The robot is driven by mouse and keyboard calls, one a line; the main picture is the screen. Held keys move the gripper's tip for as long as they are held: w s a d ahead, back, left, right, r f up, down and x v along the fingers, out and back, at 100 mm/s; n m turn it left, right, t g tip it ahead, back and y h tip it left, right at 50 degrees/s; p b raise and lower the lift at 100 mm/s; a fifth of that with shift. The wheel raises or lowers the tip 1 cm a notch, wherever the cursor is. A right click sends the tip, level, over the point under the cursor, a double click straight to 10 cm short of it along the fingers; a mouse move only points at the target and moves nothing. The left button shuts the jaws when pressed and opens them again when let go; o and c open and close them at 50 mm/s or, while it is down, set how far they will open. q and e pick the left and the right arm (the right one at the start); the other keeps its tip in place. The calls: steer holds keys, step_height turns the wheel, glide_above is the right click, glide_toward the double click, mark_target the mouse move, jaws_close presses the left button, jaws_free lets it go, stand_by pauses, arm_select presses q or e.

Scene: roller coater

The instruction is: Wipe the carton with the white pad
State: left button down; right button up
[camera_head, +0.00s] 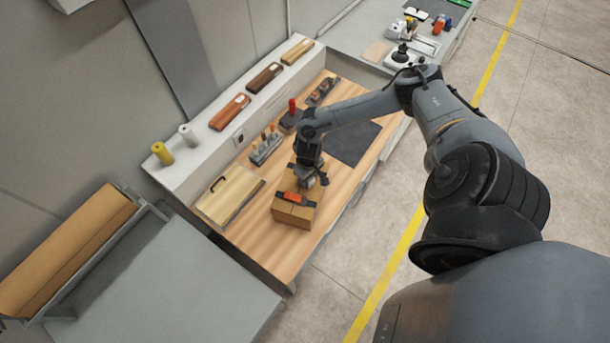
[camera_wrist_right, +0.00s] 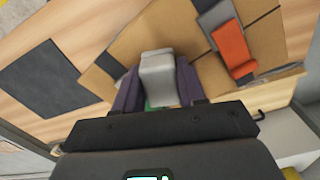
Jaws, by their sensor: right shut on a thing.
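The carton (camera_head: 291,214) is a brown box with a dark strap across its top, standing near the front edge of the wooden bench. An orange piece (camera_head: 295,197) lies on the strap, with a grey part beside it in the wrist view. My right gripper (camera_head: 310,182) is over the far end of the carton. In the wrist view its two purplish fingers (camera_wrist_right: 158,88) are shut on the white pad (camera_wrist_right: 158,68), which lies over the carton top (camera_wrist_right: 208,72). Whether the pad touches the carton is hidden. My left gripper is not in view.
The wooden bench (camera_head: 258,232) holds a board with a black handle (camera_head: 229,194), a tool rack (camera_head: 265,149) and a dark mat (camera_head: 354,143). A raised shelf behind carries a yellow roll (camera_head: 162,153), a white roll (camera_head: 187,136) and several blocks. Bare bench lies left of the carton.

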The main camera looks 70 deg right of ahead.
mark_target(314, 194)
steer(key=shift+s+d, duration=0.15)
steer(key=shift+s, duration=1.4)
steer(key=shift+a, duration=0.85)
steer(key=shift+w+a, duration=0.2)
steer(key=shift+w, duration=1.7)
steer(key=shift+w+a, duration=0.2)
steer(key=shift+w, duration=1.4)
steer(key=shift+w+f, duration=0.15)
steer(key=shift+w, duration=1.25)
steer(key=shift+c, duration=0.4)
steer(key=shift+s+a, duration=0.1)
steer(key=shift+a, duration=0.9)
steer(key=shift+s+d+r, duration=0.1)
steer(key=shift+s+d, duration=0.05)
steer(key=shift+s, duration=1.5)
steer(key=shift+s+d+r, duration=0.1)
steer(key=shift+s+d, duration=0.05)
steer(key=shift+s, duration=1.5)
steer(key=shift+s+d, duration=0.15)
steer(key=shift+s, duration=1.5)
steer(key=shift+r, duration=0.1)
steer(key=shift+r, duration=2.95)
